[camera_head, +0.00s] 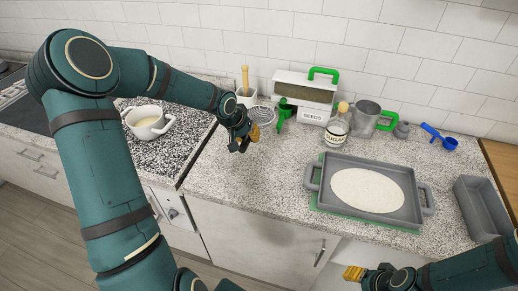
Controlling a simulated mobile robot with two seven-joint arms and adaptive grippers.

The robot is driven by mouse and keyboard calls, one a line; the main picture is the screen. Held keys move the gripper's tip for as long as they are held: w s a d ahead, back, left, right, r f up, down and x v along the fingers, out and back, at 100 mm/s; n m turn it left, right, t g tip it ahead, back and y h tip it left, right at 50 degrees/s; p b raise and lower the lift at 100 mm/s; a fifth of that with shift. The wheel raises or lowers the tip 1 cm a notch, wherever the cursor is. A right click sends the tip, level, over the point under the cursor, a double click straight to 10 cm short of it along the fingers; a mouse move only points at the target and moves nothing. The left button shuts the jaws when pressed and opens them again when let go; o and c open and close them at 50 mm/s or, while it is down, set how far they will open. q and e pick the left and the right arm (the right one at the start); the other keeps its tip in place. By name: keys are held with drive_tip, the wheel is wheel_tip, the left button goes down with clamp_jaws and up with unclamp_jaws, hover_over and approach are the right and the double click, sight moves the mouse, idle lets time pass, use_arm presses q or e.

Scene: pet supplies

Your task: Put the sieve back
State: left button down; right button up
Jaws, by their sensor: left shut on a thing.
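The sieve (263,115) shows as a small round mesh bowl above the back of the counter, beside the white utensil holder (241,100). My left gripper (252,133) is shut on the sieve, just in front of and below the mesh. The gripper hides the sieve's handle, and I cannot tell whether the mesh touches the counter. My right gripper (354,273) is low at the front, away from the sieve; its finger opening cannot be made out.
A grey tray (316,187) with a pale oval layer lies at centre right. A seeds box (300,92), a green tool (284,116), a jar (336,130) and a metal cup (366,118) stand behind. A white pot (148,125) stands left; a grey bin (480,205) stands right. The front middle counter is clear.

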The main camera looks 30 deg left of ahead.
use_arm(q)
drive_tip(key=shift+a, duration=0.25)
drive_tip(key=shift+s+f, duration=0.1)
drive_tip(key=shift+f, duration=0.2)
wheel_tip(320, 180, down, 9)
drive_tip(key=shift+f+b, duration=0.2)
drive_tip(key=shift+b, duration=0.8)
drive_tip(key=shift+r, duration=0.1)
drive_tip(key=c, duration=1)
unclamp_jaws()
drive_tip(key=shift+f, duration=0.2)
